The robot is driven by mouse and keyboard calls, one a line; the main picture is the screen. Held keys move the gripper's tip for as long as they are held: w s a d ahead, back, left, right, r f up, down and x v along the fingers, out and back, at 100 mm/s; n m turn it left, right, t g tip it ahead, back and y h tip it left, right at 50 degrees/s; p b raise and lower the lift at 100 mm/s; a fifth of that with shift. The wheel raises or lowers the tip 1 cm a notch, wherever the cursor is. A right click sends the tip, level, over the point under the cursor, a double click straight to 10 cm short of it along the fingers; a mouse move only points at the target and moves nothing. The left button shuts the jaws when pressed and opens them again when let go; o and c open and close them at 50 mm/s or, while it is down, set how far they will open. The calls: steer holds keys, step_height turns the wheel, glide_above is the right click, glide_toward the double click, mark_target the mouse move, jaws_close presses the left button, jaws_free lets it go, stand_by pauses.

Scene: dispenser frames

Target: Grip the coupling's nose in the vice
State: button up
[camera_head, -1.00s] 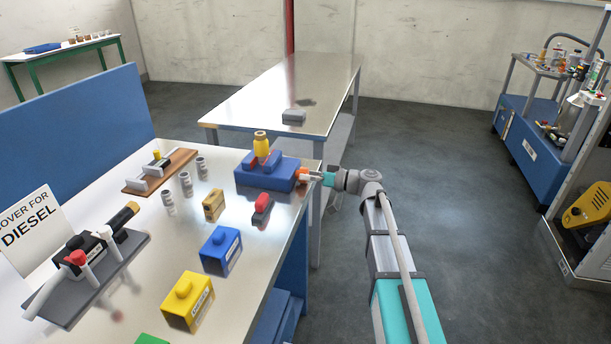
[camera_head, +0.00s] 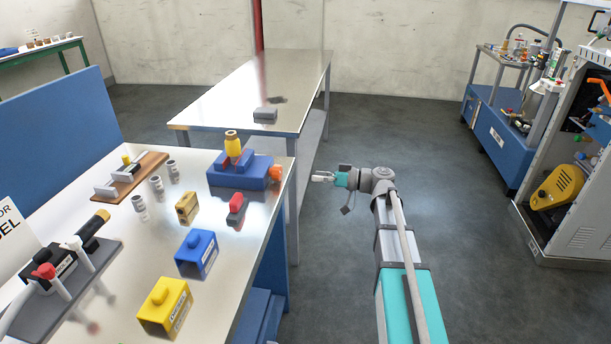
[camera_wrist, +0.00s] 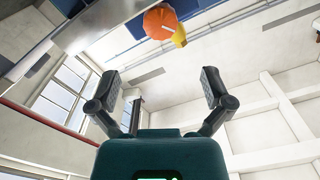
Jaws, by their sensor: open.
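The blue vice (camera_head: 228,178) stands at the far right corner of the steel bench. The yellow coupling (camera_head: 233,149) stands upright at its jaws; whether they press on it cannot be told. The vice's orange knob (camera_head: 275,173) faces right, past the bench edge. My gripper (camera_head: 322,177) is open and empty, to the right of the knob with a clear gap, over the floor. In the wrist view my two fingers (camera_wrist: 160,86) are spread apart. The orange knob (camera_wrist: 159,22) and the yellow coupling (camera_wrist: 180,38) show beyond them, near the top.
Blue (camera_head: 196,254) and yellow (camera_head: 165,308) blocks, a small tan block (camera_head: 187,208), a red-topped grey piece (camera_head: 236,210) and several grey cylinders stand on the bench. A second steel table (camera_head: 260,90) is behind. The floor (camera_head: 400,140) around my arm is clear.

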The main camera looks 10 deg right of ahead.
steer(key=shift+s+d, duration=0.1)
steer(key=shift+d, duration=0.3)
steer(key=s+a+f+m+g+h, duration=0.2)
steer(key=s+f+h, duration=0.2)
steer(key=s+f, duration=0.25)
steer(key=s+a+f+m+g+h, duration=0.25)
steer(key=s+f+h, duration=0.2)
steer(key=f, duration=0.25)
steer(key=s+d+f+m+h, duration=0.5)
steer(key=s+d+h, duration=0.2)
steer(key=s, duration=0.3)
steer(key=shift+g+h, duration=0.35)
steer(key=shift+h, duration=0.5)
steer(key=shift+c, duration=0.3)
